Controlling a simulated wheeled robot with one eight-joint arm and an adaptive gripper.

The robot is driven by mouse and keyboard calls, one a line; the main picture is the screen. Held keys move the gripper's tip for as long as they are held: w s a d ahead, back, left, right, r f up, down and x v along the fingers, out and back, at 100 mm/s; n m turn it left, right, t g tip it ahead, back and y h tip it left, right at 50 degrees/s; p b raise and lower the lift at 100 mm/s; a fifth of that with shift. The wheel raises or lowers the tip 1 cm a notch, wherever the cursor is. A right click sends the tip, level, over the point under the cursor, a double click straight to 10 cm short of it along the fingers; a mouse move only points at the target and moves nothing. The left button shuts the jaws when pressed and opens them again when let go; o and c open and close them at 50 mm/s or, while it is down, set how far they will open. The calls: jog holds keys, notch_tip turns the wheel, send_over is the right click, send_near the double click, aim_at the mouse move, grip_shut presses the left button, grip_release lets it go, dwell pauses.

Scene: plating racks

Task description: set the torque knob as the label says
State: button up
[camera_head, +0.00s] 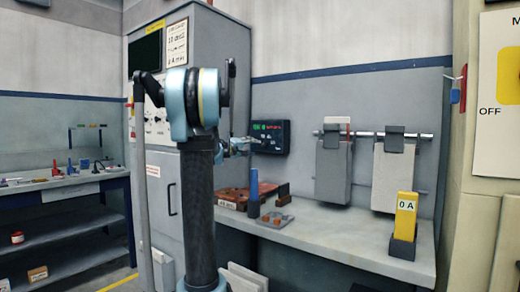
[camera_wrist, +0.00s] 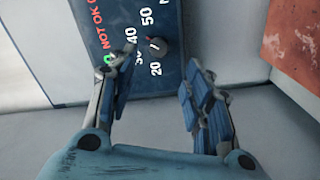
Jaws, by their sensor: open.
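The torque knob (camera_wrist: 158,48) is a small dark round knob with a white mark, on a dark blue controller (camera_wrist: 178,75) printed with 20, 30, 40, 50 and NOT OK. I cannot tell which number the mark meets. A green light shows beside the print. In the head view the controller (camera_head: 278,136) hangs on the back wall. My gripper (camera_wrist: 158,68) is open, its two blue-padded fingers spread either side of the knob, apparently not touching it. It also shows in the head view (camera_head: 245,145), just left of the controller. A white label (camera_head: 228,205) on the rust-brown block is too small to read.
The rust-brown block (camera_head: 240,196) sits on the grey bench (camera_head: 330,240) below the controller, beside an upright blue and orange tool (camera_head: 254,190). A yellow meter (camera_head: 405,215) reading 0 A stands at the right. Two grey boxes (camera_head: 332,168) hang from a rail.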

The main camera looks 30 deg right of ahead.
aim_at(262, 145)
jog(key=x, duration=0.9)
jog(key=shift+d, duration=0.2)
jog(key=shift+c, duration=0.2)
jog(key=c, duration=1)
